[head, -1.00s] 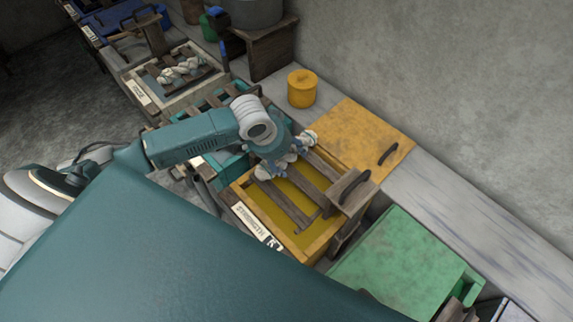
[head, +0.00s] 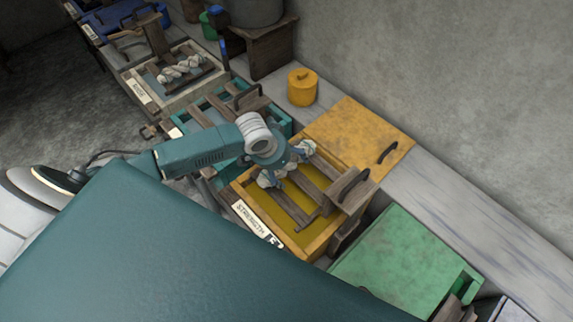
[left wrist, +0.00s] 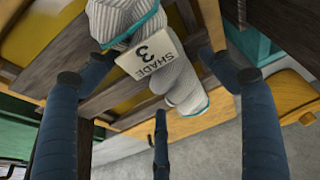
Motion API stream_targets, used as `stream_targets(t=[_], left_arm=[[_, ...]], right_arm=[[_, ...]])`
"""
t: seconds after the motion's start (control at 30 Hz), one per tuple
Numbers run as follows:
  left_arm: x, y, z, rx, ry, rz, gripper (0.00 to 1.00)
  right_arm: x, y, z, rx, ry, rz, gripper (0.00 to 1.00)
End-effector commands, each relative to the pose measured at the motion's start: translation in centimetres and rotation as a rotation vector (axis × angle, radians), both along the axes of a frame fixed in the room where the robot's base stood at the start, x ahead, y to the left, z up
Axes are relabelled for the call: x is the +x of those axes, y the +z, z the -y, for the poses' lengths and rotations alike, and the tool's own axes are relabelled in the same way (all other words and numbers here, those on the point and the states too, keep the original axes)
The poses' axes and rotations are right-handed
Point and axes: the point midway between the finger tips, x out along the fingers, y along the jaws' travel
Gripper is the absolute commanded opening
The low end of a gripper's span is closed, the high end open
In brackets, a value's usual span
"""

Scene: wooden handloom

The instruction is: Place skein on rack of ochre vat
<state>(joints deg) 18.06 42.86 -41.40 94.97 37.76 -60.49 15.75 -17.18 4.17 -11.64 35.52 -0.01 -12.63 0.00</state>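The ochre vat (head: 322,243) stands in the middle of the head view, with dark wooden rack slats (head: 290,205) across yellow liquid. The pale skein (head: 268,179) with teal bands lies across the slats at the vat's far left end, and seems to rest on them. My left gripper (head: 277,172) is right over it, pointing down and hiding its middle. In the left wrist view the skein (left wrist: 185,88) carries a tag reading "SHADE 3". The gripper's dark blue fingers (left wrist: 155,85) are spread around it, apparently apart from it. My right gripper is not in view.
An ochre lid (head: 355,135) lies behind the vat, near a small yellow pot (head: 302,88). A teal vat (head: 205,110) stands to the left; a pale vat (head: 150,92) beyond it holds another skein (head: 180,69). A green lid (head: 400,255) is at the right.

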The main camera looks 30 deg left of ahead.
Motion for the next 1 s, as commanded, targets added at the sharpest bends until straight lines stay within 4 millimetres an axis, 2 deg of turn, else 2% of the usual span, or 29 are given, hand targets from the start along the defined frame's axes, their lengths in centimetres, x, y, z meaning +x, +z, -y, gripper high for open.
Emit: stream_targets(t=[0.23,0.37,0.8,1.0], left_arm=[[0.0,0.2,0.0,0.001,0.0,0.0,0.82],[-0.3,1.1,-0.2,0.001,0.0,0.0,0.82],[-3.5,9.1,-1.3,0.002,-0.001,0.002,0.82],[-4.3,11.0,-1.5,0.0,0.0,0.0,0.82]], right_arm=[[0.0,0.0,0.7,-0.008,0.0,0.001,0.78],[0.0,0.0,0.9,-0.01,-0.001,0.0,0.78],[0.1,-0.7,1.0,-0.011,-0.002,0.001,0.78],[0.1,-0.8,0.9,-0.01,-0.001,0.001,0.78]])
